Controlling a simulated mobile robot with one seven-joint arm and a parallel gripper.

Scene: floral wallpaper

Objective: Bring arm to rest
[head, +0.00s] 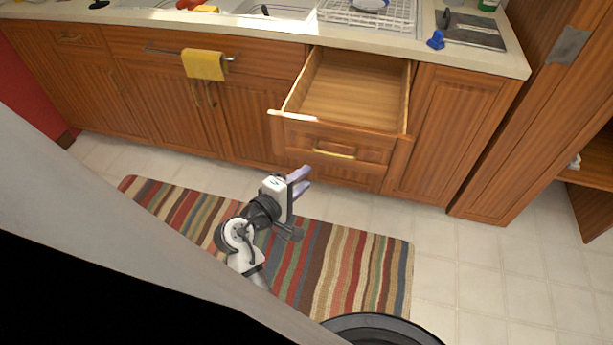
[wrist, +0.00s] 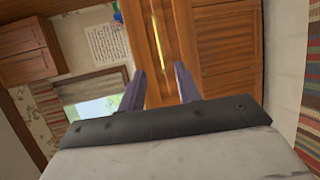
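My gripper (head: 300,181) is in front of the wooden cabinets, above the striped rug, with its fingers toward the drawer front. In the wrist view my gripper (wrist: 160,84) has its two purple-grey fingers spread apart with nothing between them. An open, empty drawer (head: 355,90) sticks out from the cabinet, with a brass handle (head: 335,154) on its front. The gripper is left of and apart from that handle. In the wrist view a brass handle (wrist: 159,42) shows beyond the fingers.
The counter (head: 280,29) holds a sink, a white dish rack (head: 368,14) and a blue item (head: 436,40). A yellow towel (head: 204,65) hangs on a bar at the left. The striped rug (head: 378,270) lies on the floor. Tiled floor at the right is clear.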

